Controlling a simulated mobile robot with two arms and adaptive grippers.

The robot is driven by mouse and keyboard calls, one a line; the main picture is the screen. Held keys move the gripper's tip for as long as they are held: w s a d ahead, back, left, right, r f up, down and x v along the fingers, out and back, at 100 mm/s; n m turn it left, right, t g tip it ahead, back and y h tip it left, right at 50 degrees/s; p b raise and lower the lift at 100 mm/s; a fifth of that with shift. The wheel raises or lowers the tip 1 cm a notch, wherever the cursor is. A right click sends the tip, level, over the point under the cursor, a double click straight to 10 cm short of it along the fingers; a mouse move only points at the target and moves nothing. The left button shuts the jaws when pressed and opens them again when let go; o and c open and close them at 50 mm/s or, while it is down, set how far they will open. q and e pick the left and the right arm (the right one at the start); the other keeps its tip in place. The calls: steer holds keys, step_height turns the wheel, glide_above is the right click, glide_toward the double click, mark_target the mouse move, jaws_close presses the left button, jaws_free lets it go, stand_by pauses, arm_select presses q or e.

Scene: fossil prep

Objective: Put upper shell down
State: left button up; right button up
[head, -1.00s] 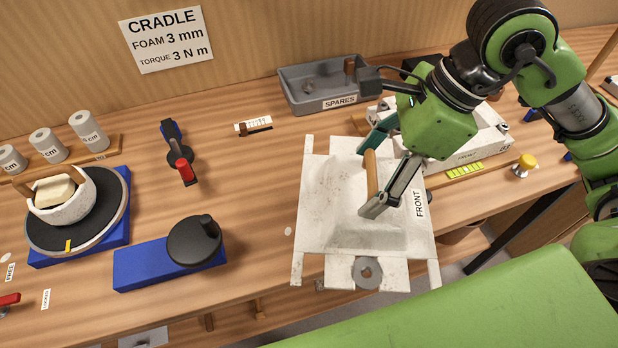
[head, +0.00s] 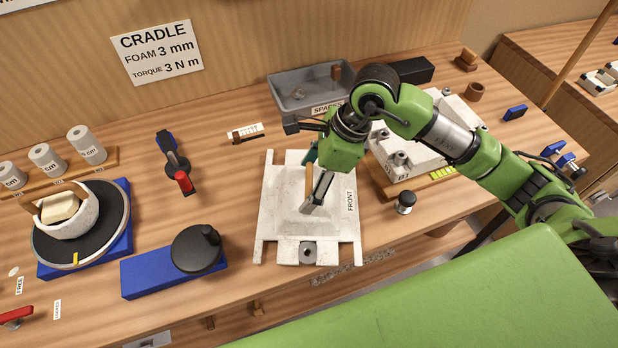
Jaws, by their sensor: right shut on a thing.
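The upper shell, a pale flat plate (head: 280,212) marked FRONT on its right edge, has a wooden handle on top (head: 309,182). My right gripper (head: 313,186) is shut on this handle from above. The shell lies level over the middle of the bench near its front edge. I cannot tell whether it rests on the wood or hangs just above it. A metal-ringed hole shows in its front tab. The gripper and hand hide part of its back right. My left gripper is not in view.
Another white shell block (head: 420,162) stands at the right, partly behind my arm. A grey SPARES tray (head: 290,84) is behind.

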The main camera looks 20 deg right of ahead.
steer(key=shift+f, duration=0.4)
steer(key=shift+f, duration=0.1)
steer(key=shift+f, duration=0.1)
steer(key=o, duration=2.1)
